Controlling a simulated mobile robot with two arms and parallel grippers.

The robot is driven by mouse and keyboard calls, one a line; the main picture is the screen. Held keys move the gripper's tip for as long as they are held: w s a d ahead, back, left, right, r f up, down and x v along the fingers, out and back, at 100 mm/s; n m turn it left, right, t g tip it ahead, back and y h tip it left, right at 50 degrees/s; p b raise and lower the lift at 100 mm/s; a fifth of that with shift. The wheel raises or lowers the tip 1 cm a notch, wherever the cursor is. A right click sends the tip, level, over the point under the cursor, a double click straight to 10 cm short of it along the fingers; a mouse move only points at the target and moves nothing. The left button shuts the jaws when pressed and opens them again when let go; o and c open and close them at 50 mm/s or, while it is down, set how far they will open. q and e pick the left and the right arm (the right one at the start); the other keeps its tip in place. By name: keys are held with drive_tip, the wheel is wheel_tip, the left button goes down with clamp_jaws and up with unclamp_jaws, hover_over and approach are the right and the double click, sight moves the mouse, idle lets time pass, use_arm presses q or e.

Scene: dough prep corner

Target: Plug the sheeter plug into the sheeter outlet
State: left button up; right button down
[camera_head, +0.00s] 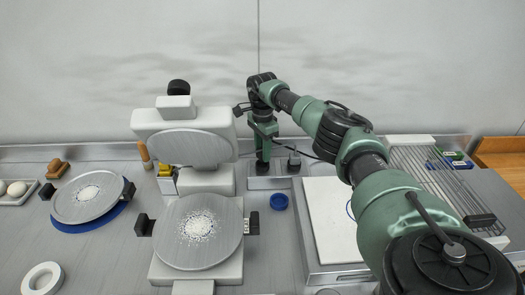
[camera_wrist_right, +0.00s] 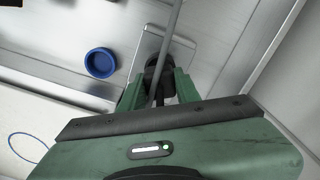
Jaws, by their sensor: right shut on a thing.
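My right gripper (camera_head: 263,165) reaches down at the back of the counter, just right of the white press. In the right wrist view its green fingers (camera_wrist_right: 160,88) are shut on a black plug (camera_wrist_right: 153,72), with a grey cable running up from it. A pale grey plate (camera_wrist_right: 188,55), which looks like the outlet plate, lies just beyond the plug; it also shows in the head view (camera_head: 268,183). Its sockets are hidden, and I cannot tell whether the plug touches it. A dark plug-like piece (camera_head: 294,161) with a cable stands right of the gripper. My left gripper is not in view.
A blue round cap (camera_head: 278,201) lies in front of the plate. The white press (camera_head: 230,262) with round metal discs is to the left. A white board (camera_head: 330,220) and a wire rack (camera_head: 430,180) are at right. The back wall is close behind.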

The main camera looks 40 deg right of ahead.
idle(0.6)
drive_tip(key=shift+f+b, duration=0.8)
drive_tip(key=shift+f, duration=0.2)
drive_tip(key=c, duration=0.9)
unclamp_jaws()
drive_tip(key=shift+c, duration=0.2)
drive_tip(key=shift+r, duration=0.15)
drive_tip(key=shift+r+p, duration=2.95)
drive_tip(key=shift+r, duration=1)
